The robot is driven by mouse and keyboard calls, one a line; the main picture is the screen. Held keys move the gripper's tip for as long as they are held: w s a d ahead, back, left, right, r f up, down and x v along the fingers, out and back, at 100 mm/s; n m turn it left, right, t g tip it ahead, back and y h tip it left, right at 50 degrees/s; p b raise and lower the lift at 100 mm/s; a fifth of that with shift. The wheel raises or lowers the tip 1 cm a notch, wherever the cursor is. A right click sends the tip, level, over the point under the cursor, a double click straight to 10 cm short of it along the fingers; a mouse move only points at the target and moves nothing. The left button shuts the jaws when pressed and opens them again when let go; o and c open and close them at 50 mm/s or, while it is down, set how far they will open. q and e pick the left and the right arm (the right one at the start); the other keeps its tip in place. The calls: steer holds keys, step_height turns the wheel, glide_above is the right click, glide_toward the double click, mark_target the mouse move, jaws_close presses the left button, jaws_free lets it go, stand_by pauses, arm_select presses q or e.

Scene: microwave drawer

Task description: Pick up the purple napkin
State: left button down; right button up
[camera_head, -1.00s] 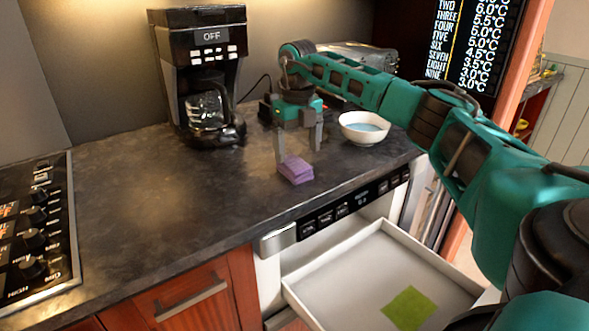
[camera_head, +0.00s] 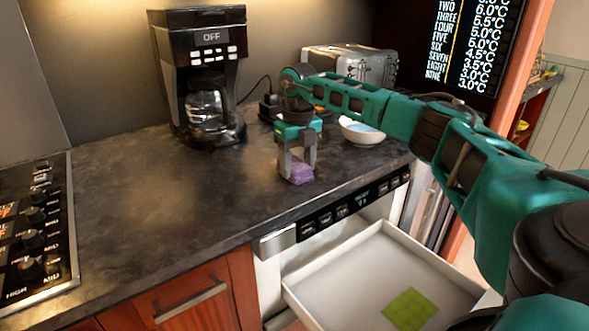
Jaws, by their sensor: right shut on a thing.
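The purple napkin (camera_head: 299,173) is a small folded stack near the front edge of the dark countertop, above the open drawer. My right gripper (camera_head: 299,172) points down over it and is shut on it, with one finger on each side. The fingers hide part of the napkin, and it looks bunched between them. I cannot tell whether it is clear of the counter. My left gripper is not in view.
A white bowl (camera_head: 362,139) stands just right of the gripper. A coffee maker (camera_head: 203,80) and a toaster (camera_head: 352,65) stand behind. The white drawer (camera_head: 330,290) is open below, with a green napkin (camera_head: 410,309) in it. The stove (camera_head: 35,235) is at left.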

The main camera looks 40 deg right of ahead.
mark_target(298, 166)
steer(key=c, duration=0.3)
step_height(298, 166, up, 20)
steer(key=p, duration=0.3)
stand_by(0.4)
